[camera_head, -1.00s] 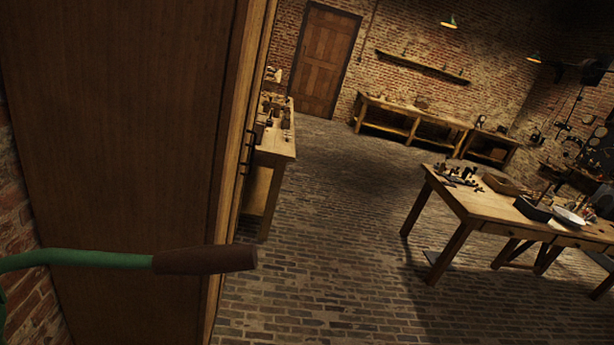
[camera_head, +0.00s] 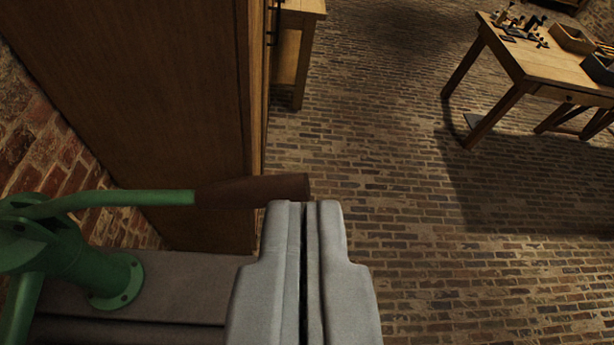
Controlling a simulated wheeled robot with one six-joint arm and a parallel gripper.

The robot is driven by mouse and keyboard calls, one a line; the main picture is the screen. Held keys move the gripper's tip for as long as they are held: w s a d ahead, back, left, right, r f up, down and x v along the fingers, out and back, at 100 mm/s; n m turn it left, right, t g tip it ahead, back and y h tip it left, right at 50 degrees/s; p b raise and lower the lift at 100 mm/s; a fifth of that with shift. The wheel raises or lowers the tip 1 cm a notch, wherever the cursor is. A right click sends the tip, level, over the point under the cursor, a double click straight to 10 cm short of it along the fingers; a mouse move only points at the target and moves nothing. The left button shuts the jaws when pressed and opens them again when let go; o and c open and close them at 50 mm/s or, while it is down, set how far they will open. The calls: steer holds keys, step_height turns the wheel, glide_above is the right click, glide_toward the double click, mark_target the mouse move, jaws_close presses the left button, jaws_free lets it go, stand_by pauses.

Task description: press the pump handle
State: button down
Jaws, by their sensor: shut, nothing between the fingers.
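The pump handle (camera_head: 252,191) has a dark brown wooden grip on a green metal lever (camera_head: 120,198). It reaches out level to the right from the green pump body (camera_head: 70,250), which is bolted to a grey-brown ledge at the lower left. My gripper (camera_head: 304,204) is shut and empty, pointing away from the camera. Its fingertips overlap the lower edge of the grip's right end in the picture. I cannot tell whether they touch it.
A tall wooden cabinet (camera_head: 130,90) stands behind the handle on the left, beside a brick wall (camera_head: 40,130). A wooden table (camera_head: 540,75) with tools and trays is at the upper right. The brick floor (camera_head: 400,170) between is open.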

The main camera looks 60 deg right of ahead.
glide_above(305, 183)
steer(key=f, duration=0.2)
steer(key=a+f, duration=0.1)
steer(key=f, duration=0.1)
steer(key=shift+w+f, duration=0.2)
steer(key=shift+s+a+f, duration=0.1)
steer(key=shift+s+f, duration=0.1)
steer(key=shift+f, duration=0.4)
steer(key=shift+s+a+f, duration=0.1)
steer(key=shift+s+f, duration=0.1)
steer(key=shift+f, duration=0.45)
steer(key=shift+s+f, duration=0.2)
steer(key=shift+f, duration=0.4)
